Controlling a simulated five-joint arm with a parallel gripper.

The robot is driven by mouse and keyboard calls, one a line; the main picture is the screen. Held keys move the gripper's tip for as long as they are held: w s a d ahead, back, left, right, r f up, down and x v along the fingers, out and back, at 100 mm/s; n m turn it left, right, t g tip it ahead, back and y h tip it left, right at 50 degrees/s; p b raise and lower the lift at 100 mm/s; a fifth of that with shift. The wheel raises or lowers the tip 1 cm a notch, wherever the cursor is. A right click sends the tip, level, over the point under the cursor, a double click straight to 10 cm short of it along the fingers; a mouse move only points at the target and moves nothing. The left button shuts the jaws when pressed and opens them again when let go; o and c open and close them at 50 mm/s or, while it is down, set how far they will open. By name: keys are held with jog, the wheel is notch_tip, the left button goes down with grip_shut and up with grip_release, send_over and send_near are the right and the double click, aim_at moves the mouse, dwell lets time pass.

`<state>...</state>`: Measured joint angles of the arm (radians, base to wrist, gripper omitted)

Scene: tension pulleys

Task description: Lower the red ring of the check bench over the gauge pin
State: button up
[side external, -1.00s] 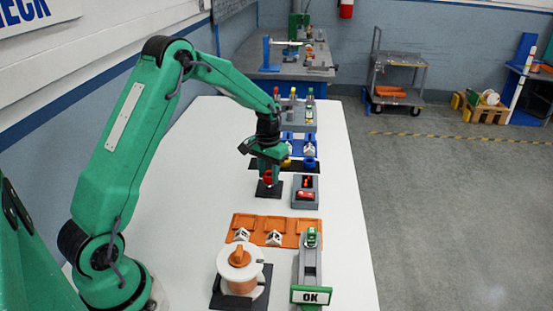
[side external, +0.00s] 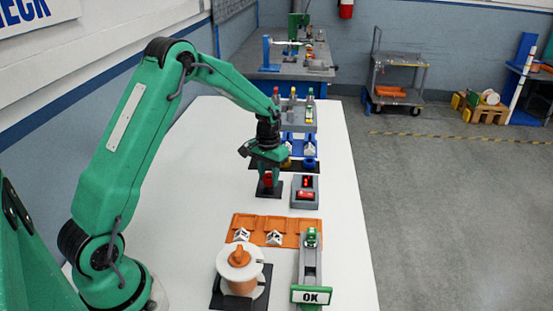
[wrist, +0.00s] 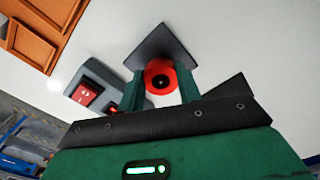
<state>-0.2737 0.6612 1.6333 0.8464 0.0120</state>
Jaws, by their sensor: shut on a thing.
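My gripper (side external: 268,184) is shut on the red ring (side external: 268,178), low over the dark square plate (side external: 277,190). In the wrist view, the ring (wrist: 151,69) sits between the two green fingers of my gripper (wrist: 160,84), with the dark plate (wrist: 160,44) behind it. A small pale spot shows inside the ring's dark hole, perhaps the tip of the gauge pin (wrist: 160,84). The rest of the pin is hidden. I cannot tell how far the ring is around the pin, or whether it touches the plate.
A grey switch box (side external: 305,191) with red parts stands close to the right of the plate. Blue fixtures (side external: 309,163) stand behind. The table's left is clear.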

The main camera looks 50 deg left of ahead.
jog(key=shift+f, duration=0.45)
jog(key=o, duration=1.4)
jog(key=shift+r, duration=0.15)
jog(key=shift+r, duration=3.9)
